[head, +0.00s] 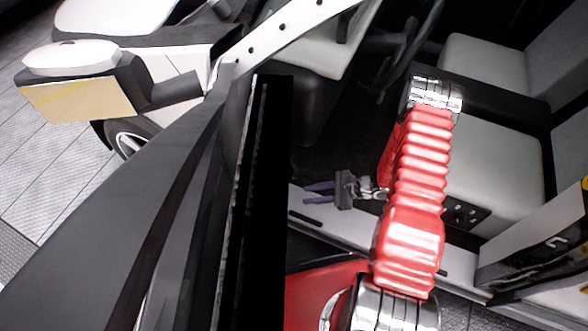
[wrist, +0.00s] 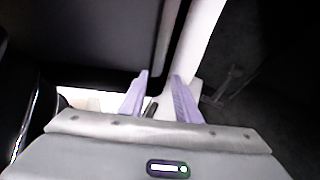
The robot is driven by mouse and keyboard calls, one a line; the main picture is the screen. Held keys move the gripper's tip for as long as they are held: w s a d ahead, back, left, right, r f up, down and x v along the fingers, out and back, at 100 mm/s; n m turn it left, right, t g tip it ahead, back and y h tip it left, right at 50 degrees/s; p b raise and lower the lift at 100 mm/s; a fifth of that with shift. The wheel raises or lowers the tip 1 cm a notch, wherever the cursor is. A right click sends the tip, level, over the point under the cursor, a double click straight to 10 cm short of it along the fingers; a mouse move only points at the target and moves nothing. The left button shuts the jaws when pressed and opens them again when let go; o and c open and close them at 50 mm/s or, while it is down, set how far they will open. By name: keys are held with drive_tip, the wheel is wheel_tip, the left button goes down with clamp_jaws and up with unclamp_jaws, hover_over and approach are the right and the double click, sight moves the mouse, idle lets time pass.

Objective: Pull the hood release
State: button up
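My gripper (head: 306,194) reaches in over the white door sill of the car, low in front of the seat. In the wrist view my gripper (wrist: 161,76) has its two purple fingers spread apart, with nothing held. A small dark piece (wrist: 151,108) shows between the finger bases, by a white strip; it may be the hood release, but I cannot tell for sure. In the head view I cannot make out a hood release; the footwell beyond the fingers is very dark.
The white sill (head: 345,237) runs below my gripper. The open door's dark panel (head: 262,200) stands close to the left. The steering wheel (head: 408,50) and a pale seat (head: 490,165) lie beyond and to the right. A pedal-like shape (wrist: 229,84) shows in the wrist view.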

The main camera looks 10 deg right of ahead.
drive_tip(key=w+d+f+m+t+h, duration=0.1)
drive_tip(key=w+d+f+m+t, duration=0.2)
drive_tip(key=w+f+m, duration=0.15)
drive_tip(key=m+t+h, duration=0.1)
drive_tip(key=t, duration=0.2)
approach(296, 169)
drive_tip(key=v, duration=0.3)
drive_tip(key=shift+a+r, duration=0.2)
drive_tip(key=shift+r, duration=0.05)
drive_tip(key=x, duration=1.3)
drive_tip(key=shift+w+f, duration=0.3)
drive_tip(key=shift+f, duration=0.1)
drive_tip(key=shift+c, duration=0.2)
clamp_jaws()
